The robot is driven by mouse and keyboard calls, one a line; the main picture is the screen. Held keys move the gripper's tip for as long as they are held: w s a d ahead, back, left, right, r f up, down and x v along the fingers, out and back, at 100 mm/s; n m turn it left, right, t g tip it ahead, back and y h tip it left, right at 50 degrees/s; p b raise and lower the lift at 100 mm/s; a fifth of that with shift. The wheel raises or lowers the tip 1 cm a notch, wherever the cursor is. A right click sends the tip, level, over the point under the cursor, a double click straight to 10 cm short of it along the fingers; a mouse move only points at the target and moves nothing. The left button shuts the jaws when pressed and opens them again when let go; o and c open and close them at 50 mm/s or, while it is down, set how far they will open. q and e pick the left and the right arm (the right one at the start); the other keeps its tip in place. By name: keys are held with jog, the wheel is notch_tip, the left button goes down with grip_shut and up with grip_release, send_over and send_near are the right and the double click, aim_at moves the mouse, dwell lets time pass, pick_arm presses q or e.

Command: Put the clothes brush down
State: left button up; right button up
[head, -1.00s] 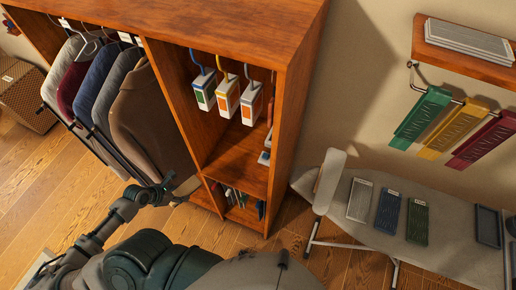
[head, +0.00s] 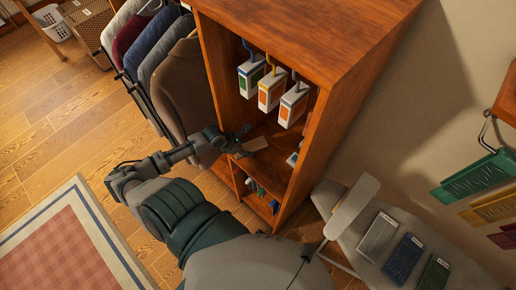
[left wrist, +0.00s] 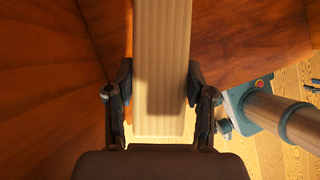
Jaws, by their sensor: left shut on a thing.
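The clothes brush shows as a pale wooden bar in the left wrist view (left wrist: 162,60), running away from between the fingers. In the head view the brush (head: 255,144) is a small beige slab at the tip of my left gripper (head: 240,143). My left gripper is shut on it, with one finger at each side in the left wrist view (left wrist: 162,95). In the head view the brush is at the open front of the wooden closet's (head: 327,120) middle compartment. Whether it touches the shelf, I cannot tell. My right gripper is not in view.
Several boxes (head: 272,90) hang above the brush. Small items (head: 262,193) stand in the lower compartment. Jackets (head: 180,90) hang to the left. An ironing board (head: 335,200) stands at the right. A teal-and-wood object (left wrist: 275,115) is right of the gripper in the wrist view.

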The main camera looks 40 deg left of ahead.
aim_at(257, 144)
pick_arm(q)
jog(key=w+d, duration=0.1)
jog(key=w, duration=0.2)
jog(key=w+d, duration=0.1)
jog(key=shift+w+d+f, duration=0.1)
jog(key=shift+w+d, duration=0.1)
jog(key=shift+d, duration=0.1)
jog(key=shift+w+d, duration=0.15)
jog(key=shift+d+f, duration=0.1)
jog(key=shift+f, duration=0.15)
notch_tip(257, 144, down, 3)
jog(key=shift+a, duration=0.25)
jog(key=o, duration=1.3)
jog(key=shift+a+f, duration=0.1)
jog(key=shift+o, duration=0.2)
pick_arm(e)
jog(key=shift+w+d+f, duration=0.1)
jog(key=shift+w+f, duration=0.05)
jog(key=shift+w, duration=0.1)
